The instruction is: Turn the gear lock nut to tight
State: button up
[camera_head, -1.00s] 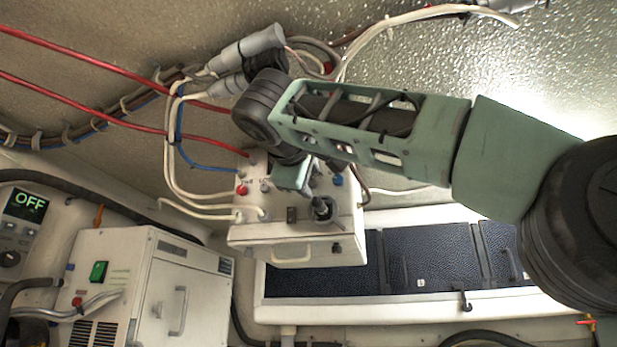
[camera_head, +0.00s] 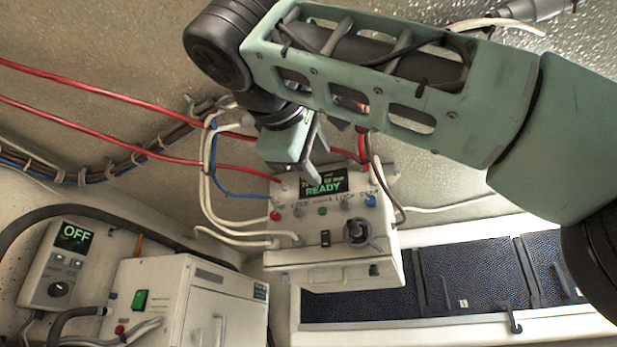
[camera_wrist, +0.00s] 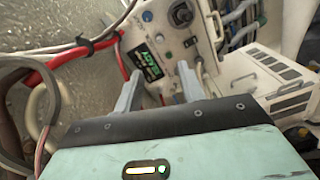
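A white control box (camera_head: 330,254) hangs on the wall, its lit display (camera_head: 323,188) reading READY. A round black knob (camera_head: 357,231) with raised grips, likely the gear lock nut, is on its front at the right. The knob also shows at the top of the wrist view (camera_wrist: 181,14). Its exact turn angle is hard to read. My gripper (camera_head: 318,155) is above and left of the knob, near the display and apart from the knob. In the wrist view its two grey fingers (camera_wrist: 158,72) stand apart with nothing between them.
Red cables (camera_head: 130,127) and white hoses (camera_head: 205,185) run left of the box. A white cabinet (camera_head: 180,300) and a panel reading OFF (camera_head: 62,265) are lower left. A tray with dark panels (camera_head: 465,275) lies right of the box.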

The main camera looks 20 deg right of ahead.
jog(key=shift+v, duration=1.2)
jog(key=shift+w, duration=0.1)
jog(key=w+a+f+n+y, duration=0.3)
jog(key=f, duration=0.4)
jog(key=w+a+f+n+y, duration=0.2)
jog(key=w+a+f+n, duration=0.1)
jog(key=f, duration=0.5)
notch_tip(320, 180, down, 18)
jog(key=n+g+y, duration=0.2)
jog(key=g+y, duration=0.1)
jog(key=g, duration=0.2)
jog(key=s+d+f+m+g+y, duration=0.1)
jog(key=s+d+f+m+g, duration=0.1)
jog(key=s+f, duration=0.4)
jog(key=s+d+f+m+g+y, duration=0.1)
jog(key=s+d+f+m+g, duration=0.2)
jog(key=f, duration=1.1)
jog(key=s+d+f+m+g+y, duration=0.1)
jog(key=s+d+f+m+g, duration=0.2)
jog(key=s+f, duration=0.6)
jog(key=shift+d+f+g, duration=0.6)
jog(key=shift+d+g, duration=0.2)
jog(key=shift+d, duration=0.35)
